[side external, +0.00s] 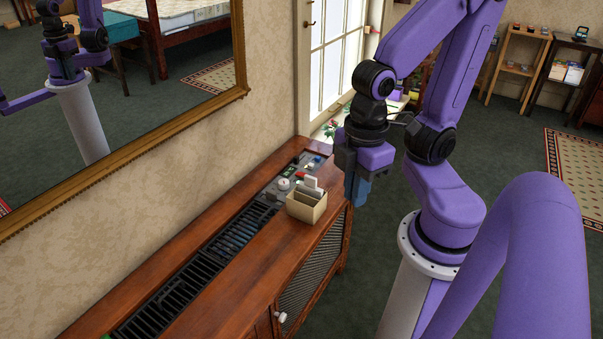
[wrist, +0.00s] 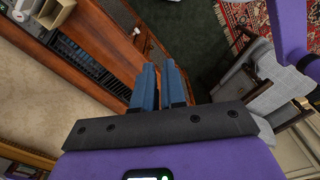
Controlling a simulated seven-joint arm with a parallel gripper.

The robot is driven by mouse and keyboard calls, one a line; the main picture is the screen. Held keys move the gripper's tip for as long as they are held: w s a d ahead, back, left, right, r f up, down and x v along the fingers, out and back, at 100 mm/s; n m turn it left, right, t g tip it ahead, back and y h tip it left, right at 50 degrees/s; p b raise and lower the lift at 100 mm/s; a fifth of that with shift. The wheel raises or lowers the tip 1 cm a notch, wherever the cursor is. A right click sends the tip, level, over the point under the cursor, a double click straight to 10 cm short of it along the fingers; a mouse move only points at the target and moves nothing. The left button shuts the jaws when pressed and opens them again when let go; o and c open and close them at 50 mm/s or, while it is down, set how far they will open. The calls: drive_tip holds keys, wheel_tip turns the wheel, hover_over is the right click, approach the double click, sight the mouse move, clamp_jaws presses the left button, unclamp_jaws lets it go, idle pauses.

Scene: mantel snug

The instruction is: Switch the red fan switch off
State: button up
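The red switch (side external: 300,174) is a small red piece on the dark control panel (side external: 310,168) at the far end of the wooden cabinet top. It is too small to tell which way it is set. My gripper (side external: 356,200) hangs to the right of the panel, past the cabinet's front edge, and touches nothing. In the wrist view my gripper's blue fingers (wrist: 160,66) lie close together with nothing between them. The red switch does not show in the wrist view.
A beige holder with cards (side external: 307,208) stands between the panel and the cabinet's front edge. A white dial (side external: 283,184) and a blue knob (side external: 316,159) sit near the switch. A long black grille (side external: 225,245) runs along the top. A gold-framed mirror (side external: 150,120) hangs above.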

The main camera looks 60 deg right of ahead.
drive_tip(key=shift+w+a, duration=0.15)
drive_tip(key=shift+w, duration=0.2)
clamp_jaws()
drive_tip(key=w+f+m, duration=0.2)
drive_tip(key=w+m, duration=0.1)
drive_tip(key=w, duration=1)
drive_tip(key=w+d+f+m, duration=0.4)
drive_tip(key=w+d, duration=0.3)
drive_tip(key=w, duration=0.5)
drive_tip(key=w+d+f+m, duration=0.2)
drive_tip(key=d+f, duration=0.2)
drive_tip(key=d, duration=0.6)
drive_tip(key=w+d+f+m+t, duration=0.1)
drive_tip(key=d+f, duration=0.3)
drive_tip(key=d, duration=0.7)
drive_tip(key=w+d+f+m+t, duration=0.1)
drive_tip(key=d+f, duration=0.4)
drive_tip(key=d, duration=0.5)
drive_tip(key=shift+w+d+m, duration=0.25)
drive_tip(key=shift+w+m, duration=0.55)
drive_tip(key=shift+w, duration=0.25)
drive_tip(key=shift+f, duration=0.15)
